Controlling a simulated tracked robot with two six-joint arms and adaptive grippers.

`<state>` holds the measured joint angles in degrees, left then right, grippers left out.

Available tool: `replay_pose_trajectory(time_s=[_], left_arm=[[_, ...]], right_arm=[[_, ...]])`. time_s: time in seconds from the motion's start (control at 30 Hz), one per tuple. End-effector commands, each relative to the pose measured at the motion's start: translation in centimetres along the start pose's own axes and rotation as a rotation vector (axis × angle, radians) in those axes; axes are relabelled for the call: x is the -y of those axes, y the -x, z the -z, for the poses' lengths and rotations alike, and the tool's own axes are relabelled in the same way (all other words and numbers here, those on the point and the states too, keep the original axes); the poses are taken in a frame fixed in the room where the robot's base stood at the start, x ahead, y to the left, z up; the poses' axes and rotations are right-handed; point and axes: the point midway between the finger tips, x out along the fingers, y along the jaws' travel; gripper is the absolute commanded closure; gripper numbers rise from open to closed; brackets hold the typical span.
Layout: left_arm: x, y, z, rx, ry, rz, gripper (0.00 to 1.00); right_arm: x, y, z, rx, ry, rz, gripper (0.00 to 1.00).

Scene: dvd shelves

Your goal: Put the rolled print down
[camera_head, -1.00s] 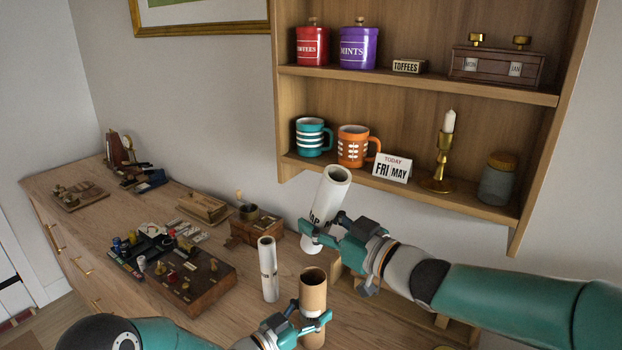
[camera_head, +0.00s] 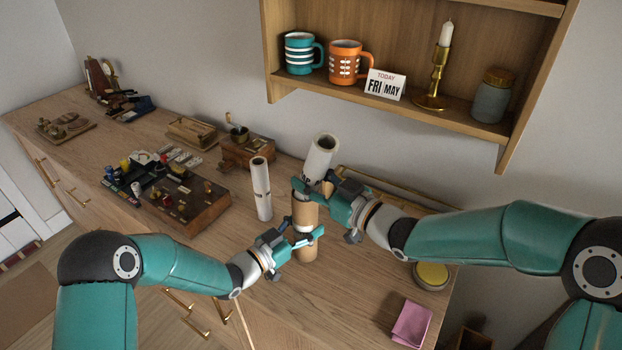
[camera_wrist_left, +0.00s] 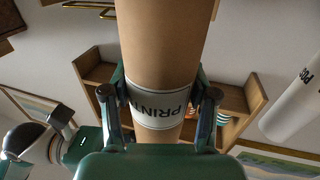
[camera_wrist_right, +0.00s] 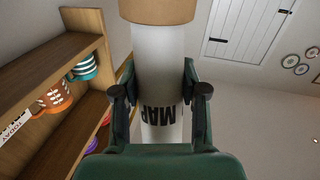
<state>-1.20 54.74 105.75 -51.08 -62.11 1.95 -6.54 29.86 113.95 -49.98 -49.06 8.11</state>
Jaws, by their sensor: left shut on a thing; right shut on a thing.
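A brown cardboard tube (camera_head: 305,214) with a white label lettered "PRIN" is upright in my left gripper (camera_head: 298,240). The tube fills the middle of the left wrist view (camera_wrist_left: 160,45). I cannot tell whether its foot touches the counter. My right gripper (camera_head: 322,192) is shut on a white roll (camera_head: 320,157) lettered "MAP", slightly tilted. In the right wrist view the white roll (camera_wrist_right: 158,70) meets a brown end (camera_wrist_right: 158,10). The white roll's lower end is hidden, so I cannot tell if it is inside the brown tube or behind it.
Another white roll (camera_head: 261,188) stands upright on the wooden counter (camera_head: 255,255), just left of the tube. A dark wooden case (camera_head: 190,205) with small items lies farther left. A pink cloth (camera_head: 411,324) and a yellow-topped round tin (camera_head: 431,275) are right. The wall shelf (camera_head: 400,108) hangs behind.

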Motion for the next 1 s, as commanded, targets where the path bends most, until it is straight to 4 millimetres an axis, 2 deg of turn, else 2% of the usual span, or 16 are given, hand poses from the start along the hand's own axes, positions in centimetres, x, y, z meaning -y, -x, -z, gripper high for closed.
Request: replay_pose_trajectory(time_s=[0.17, 0.2, 0.33, 0.73, 0.87, 1.0], left_arm=[[0.0, 0.0, 0.0, 0.000, 0.000, 0.000, 0.78], [0.0, 0.0, 0.0, 0.000, 0.000, 0.000, 0.78], [0.0, 0.0, 0.0, 0.000, 0.000, 0.000, 0.78], [0.0, 0.0, 0.0, 0.000, 0.000, 0.000, 0.78], [0.0, 0.0, 0.0, 0.000, 0.000, 0.000, 0.78], [0.0, 0.0, 0.0, 0.000, 0.000, 0.000, 0.78]], right_arm=[[0.0, 0.0, 0.0, -0.001, 0.000, 0.000, 0.97], [0.0, 0.0, 0.0, 0.000, 0.000, 0.000, 0.52], [0.0, 0.0, 0.0, 0.000, 0.000, 0.000, 0.32], [0.1, 0.0, -0.5, 0.002, -0.002, 0.000, 0.32], [-0.1, 1.5, -0.4, 0.001, -0.001, -0.002, 0.32], [0.2, 4.0, -0.4, 0.001, -0.001, -0.003, 0.32]])
